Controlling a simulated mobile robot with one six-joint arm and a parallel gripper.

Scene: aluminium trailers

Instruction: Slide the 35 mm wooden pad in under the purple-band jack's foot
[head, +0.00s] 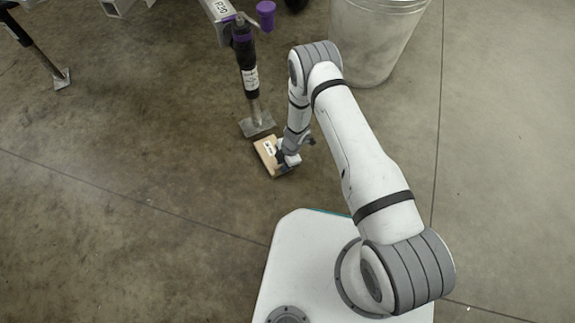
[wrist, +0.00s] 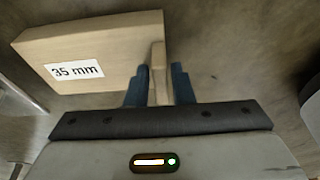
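The purple-band jack (head: 249,78) stands upright below the trailer frame, with a label on its dark tube. Its flat square foot (head: 257,125) is at or close to the floor; the gap below it cannot be judged. The wooden pad (head: 267,157) is just in front of the foot, nearer to me, with no part seen under it. In the wrist view the pad (wrist: 110,38) carries a "35 mm" label and has a narrow wooden tab. My gripper (wrist: 159,84) has its fingers closed on both sides of this tab. In the head view my gripper (head: 283,156) is at the pad's right side.
A large pale bin (head: 372,40) stands at the back right, behind my arm. A second jack (head: 45,66) stands at the far left. A purple cylindrical part (head: 266,12) sits by the trailer frame (head: 219,10) at the top. The floor left of the pad is clear.

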